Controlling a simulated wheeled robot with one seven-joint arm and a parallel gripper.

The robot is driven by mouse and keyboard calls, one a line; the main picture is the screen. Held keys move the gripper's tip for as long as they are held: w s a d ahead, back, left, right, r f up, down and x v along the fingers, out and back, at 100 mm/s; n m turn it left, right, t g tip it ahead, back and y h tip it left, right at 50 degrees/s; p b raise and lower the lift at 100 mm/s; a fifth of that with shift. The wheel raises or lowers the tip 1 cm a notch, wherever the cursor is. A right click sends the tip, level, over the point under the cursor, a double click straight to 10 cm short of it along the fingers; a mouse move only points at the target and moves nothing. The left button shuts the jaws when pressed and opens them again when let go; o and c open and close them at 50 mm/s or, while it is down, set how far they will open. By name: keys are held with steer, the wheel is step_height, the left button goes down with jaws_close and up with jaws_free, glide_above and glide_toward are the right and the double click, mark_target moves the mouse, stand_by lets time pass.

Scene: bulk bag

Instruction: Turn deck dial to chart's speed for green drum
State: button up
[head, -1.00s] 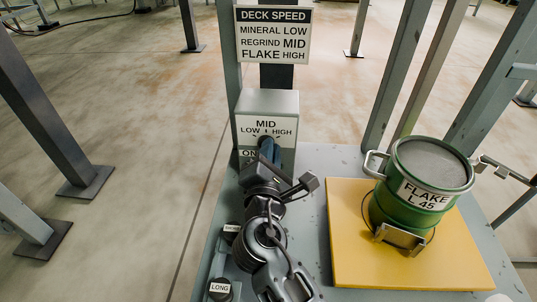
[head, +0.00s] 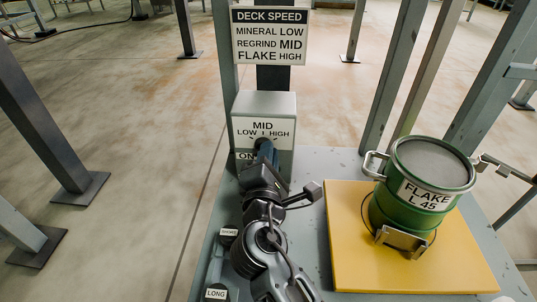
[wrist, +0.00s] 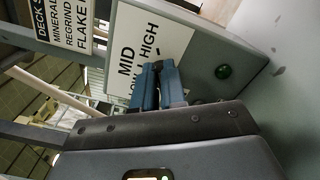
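The green drum (head: 405,212), labelled FLAKE L 45, stands upright on a yellow pad (head: 345,265). The chart (head: 270,37) reads MINERAL LOW, REGRIND MID, FLAKE HIGH. The dial box (head: 282,105) below it has a plate with MID on top, LOW at left and HIGH at right. Only a dark rim of the dial (head: 253,140) shows around my fingertips; its pointer is hidden. My gripper (head: 265,148) is at the dial. In the wrist view its blue fingers (wrist: 158,78) are close together over the plate and appear shut on the dial.
Buttons labelled LONG (head: 215,293) and SHORT (head: 229,233) are on the deck's left edge. Grey posts (head: 395,75) rise behind the deck. A metal handle bar juts out from the right.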

steer(key=o, duration=0.5)
steer(key=shift+c, duration=0.2)
steer(key=s+p, duration=0.1)
steer(key=s, duration=0.6)
steer(key=shift+s+a, duration=0.15)
steer(key=shift+s, duration=0.25)
